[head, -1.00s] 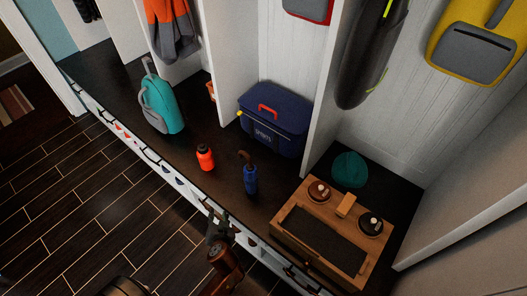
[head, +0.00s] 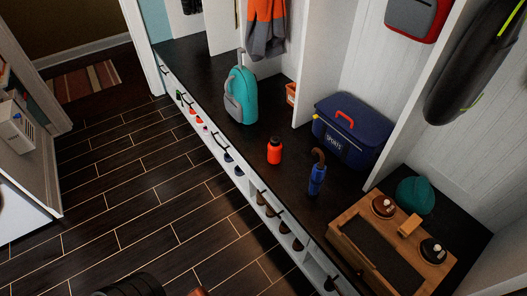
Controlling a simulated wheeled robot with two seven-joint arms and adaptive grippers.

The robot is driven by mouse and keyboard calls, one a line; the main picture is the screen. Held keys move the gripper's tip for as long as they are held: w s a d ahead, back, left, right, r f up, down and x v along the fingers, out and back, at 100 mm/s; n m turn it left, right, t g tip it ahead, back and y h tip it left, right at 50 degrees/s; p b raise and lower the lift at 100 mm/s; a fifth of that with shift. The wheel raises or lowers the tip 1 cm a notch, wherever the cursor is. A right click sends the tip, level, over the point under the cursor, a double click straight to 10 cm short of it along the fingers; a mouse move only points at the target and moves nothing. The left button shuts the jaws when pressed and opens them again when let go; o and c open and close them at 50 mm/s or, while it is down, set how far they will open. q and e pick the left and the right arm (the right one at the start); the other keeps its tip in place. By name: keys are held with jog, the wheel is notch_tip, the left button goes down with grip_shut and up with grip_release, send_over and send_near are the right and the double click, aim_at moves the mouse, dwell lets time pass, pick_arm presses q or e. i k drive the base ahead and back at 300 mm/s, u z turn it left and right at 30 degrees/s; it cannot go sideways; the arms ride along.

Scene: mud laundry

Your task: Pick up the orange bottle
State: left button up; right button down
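The orange bottle (head: 274,151) with a dark cap stands upright on the dark bench top (head: 235,150), near its front edge. A blue umbrella (head: 317,180) with a brown curved handle stands to its right. A teal backpack (head: 241,92) stands behind it to the left. Neither of my grippers shows in the head view. Nothing touches the bottle.
A blue sports cooler (head: 352,132) sits behind the bottle to the right. A wooden valet box (head: 385,262) and a teal cap (head: 415,195) are at the right. White dividers rise from the bench. Shoe cubbies (head: 250,183) run below the bench. The dark plank floor (head: 130,190) is clear.

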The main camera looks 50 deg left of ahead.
aim_at(274, 147)
jog(key=u, duration=1.1)
jog(key=i, duration=0.65)
jog(key=u, duration=0.15)
